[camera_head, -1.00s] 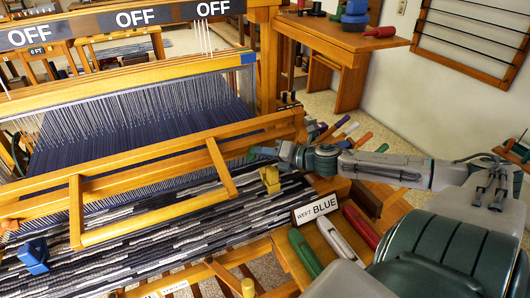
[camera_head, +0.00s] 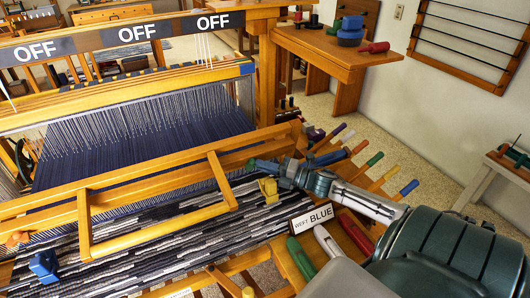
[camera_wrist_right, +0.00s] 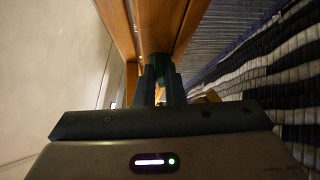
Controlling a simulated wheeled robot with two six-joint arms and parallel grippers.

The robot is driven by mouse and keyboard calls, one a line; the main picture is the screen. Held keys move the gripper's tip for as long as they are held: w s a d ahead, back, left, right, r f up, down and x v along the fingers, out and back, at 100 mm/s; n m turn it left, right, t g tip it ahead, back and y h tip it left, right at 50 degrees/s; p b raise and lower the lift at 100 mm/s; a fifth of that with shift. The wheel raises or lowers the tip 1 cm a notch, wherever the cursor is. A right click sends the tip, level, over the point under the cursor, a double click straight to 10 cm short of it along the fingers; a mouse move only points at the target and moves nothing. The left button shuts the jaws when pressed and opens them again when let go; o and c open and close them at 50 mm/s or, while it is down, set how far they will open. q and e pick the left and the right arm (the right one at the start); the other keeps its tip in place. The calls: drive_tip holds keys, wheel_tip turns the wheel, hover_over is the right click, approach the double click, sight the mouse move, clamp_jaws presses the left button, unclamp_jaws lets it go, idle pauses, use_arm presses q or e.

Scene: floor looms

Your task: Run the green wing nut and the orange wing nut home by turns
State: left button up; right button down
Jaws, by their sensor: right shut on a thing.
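The green wing nut (camera_head: 251,163) is at the right end of the loom's front wooden beam. My right gripper (camera_head: 262,166) is shut on it, with the forearm coming from the lower right. In the right wrist view, the two fingers (camera_wrist_right: 158,84) close around the green nut (camera_wrist_right: 158,64), against the wood; the fingers hide part of it. The orange wing nut (camera_head: 16,238) is at the left end of the beam in the head view, with nothing gripping it. My left gripper is not in view.
A wooden frame (camera_head: 160,240) lies over the striped cloth (camera_head: 190,240). A yellow block (camera_head: 268,190) sits close below my right gripper, and a blue block (camera_head: 44,265) at lower left. A "WEFT BLUE" sign (camera_head: 312,218) and coloured handles (camera_head: 375,159) are near my right arm.

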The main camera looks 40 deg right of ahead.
drive_tip(key=shift+f+m+t, duration=0.1)
drive_tip(key=shift+m+t, duration=0.2)
drive_tip(key=shift+y, duration=0.3)
drive_tip(key=c, duration=1.5)
unclamp_jaws()
drive_tip(key=shift+w+a, duration=0.1)
drive_tip(key=shift+w, duration=0.05)
drive_tip(key=shift+s+d+f, duration=0.2)
drive_tip(key=shift+s+d, duration=0.1)
drive_tip(key=shift+s, duration=0.3)
drive_tip(key=v, duration=0.9)
drive_tip(key=shift+s+d+r+p, duration=0.1)
drive_tip(key=shift+s+p, duration=0.15)
drive_tip(key=shift+p, duration=0.1)
